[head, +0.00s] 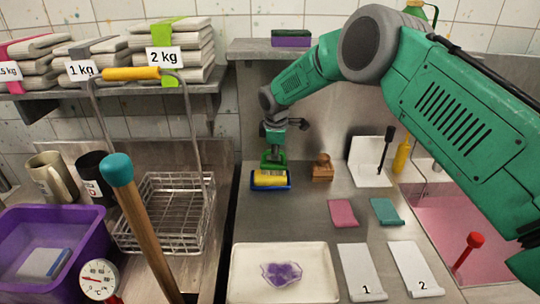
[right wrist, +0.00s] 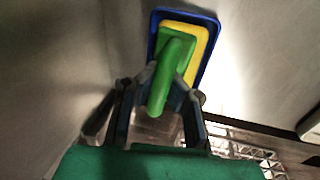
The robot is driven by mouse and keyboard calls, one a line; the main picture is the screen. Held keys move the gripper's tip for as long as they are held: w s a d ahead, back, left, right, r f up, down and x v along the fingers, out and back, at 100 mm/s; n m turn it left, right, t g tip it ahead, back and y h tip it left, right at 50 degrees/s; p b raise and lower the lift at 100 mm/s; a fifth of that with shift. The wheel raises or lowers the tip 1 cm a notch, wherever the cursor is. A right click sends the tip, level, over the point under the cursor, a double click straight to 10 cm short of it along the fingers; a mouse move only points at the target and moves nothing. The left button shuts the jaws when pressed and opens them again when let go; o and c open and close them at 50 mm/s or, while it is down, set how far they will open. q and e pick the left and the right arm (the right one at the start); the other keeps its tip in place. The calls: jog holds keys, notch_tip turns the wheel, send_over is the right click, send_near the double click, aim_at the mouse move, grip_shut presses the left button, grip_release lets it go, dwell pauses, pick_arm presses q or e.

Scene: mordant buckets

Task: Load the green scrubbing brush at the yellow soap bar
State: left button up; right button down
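The green scrubbing brush (head: 273,161) is at the yellow soap bar (head: 269,178), which sits in a blue dish (head: 285,187) at the back of the metal counter. My right gripper (head: 273,143) points down from above, with its fingers around the brush's handle. In the right wrist view, the green brush (right wrist: 178,55) lies over the yellow soap bar (right wrist: 201,50) inside the blue dish (right wrist: 212,68), and the fingers (right wrist: 168,88) close on its handle from both sides. The brush's underside is hidden, so contact with the soap is hard to tell. My left gripper is not in view.
A wooden brush block (head: 322,168) stands right of the dish. Pink (head: 343,212) and teal (head: 385,211) cloths lie in front. A white tray (head: 240,285) with a purple-stained cloth is nearer. A wire basket (head: 165,205) stands left, a pink sink (head: 455,225) right.

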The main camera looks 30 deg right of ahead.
jog(key=shift+d, duration=0.1)
jog(key=shift+a+r, duration=0.15)
jog(key=shift+a, duration=1.4)
jog(key=shift+d+f, duration=0.2)
jog(key=shift+d, duration=0.35)
jog(key=shift+d+f, duration=0.2)
jog(key=shift+d, duration=0.3)
jog(key=shift+d+f, duration=0.1)
jog(key=shift+d, duration=0.3)
jog(key=shift+a, duration=0.75)
jog(key=shift+a+r, duration=0.25)
jog(key=shift+a, duration=0.2)
jog(key=shift+d+f, duration=0.15)
jog(key=shift+d, duration=0.35)
jog(key=shift+d+f, duration=0.15)
jog(key=shift+d, duration=0.4)
jog(key=shift+a, duration=0.65)
jog(key=shift+a+r, duration=0.2)
jog(key=shift+a, duration=0.05)
jog(key=shift+d+f, duration=0.25)
jog(key=shift+d, duration=0.5)
jog(key=shift+a+r, duration=0.15)
jog(key=shift+a, duration=0.5)
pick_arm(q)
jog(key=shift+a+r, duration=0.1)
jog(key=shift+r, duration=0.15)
pick_arm(e)
jog(key=shift+d+f, duration=0.2)
jog(key=shift+d, duration=0.3)
